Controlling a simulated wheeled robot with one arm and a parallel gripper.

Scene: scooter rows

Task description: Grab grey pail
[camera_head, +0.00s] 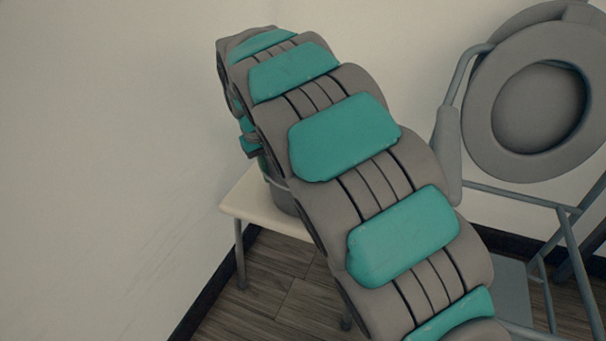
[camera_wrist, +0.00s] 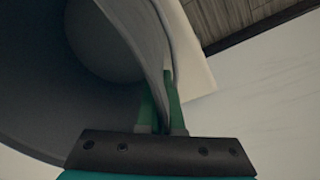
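The grey pail (camera_head: 283,199) stands on a small pale table (camera_head: 238,208) in the head view, mostly hidden behind my arm. In the wrist view the grey pail (camera_wrist: 45,75) fills the left side, and I look into its open inside. My gripper (camera_wrist: 163,95) has its two green fingers close together, one on each side of the pail's thin wall at the rim. The fingers look shut on that wall. The fingertips are hidden behind my arm in the head view.
A grey metal-framed chair with a round ring-shaped part (camera_head: 478,100) stands at the right, near my arm. White walls (camera_head: 100,120) close in at the left and behind the table. Wooden floor (camera_head: 290,300) shows below.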

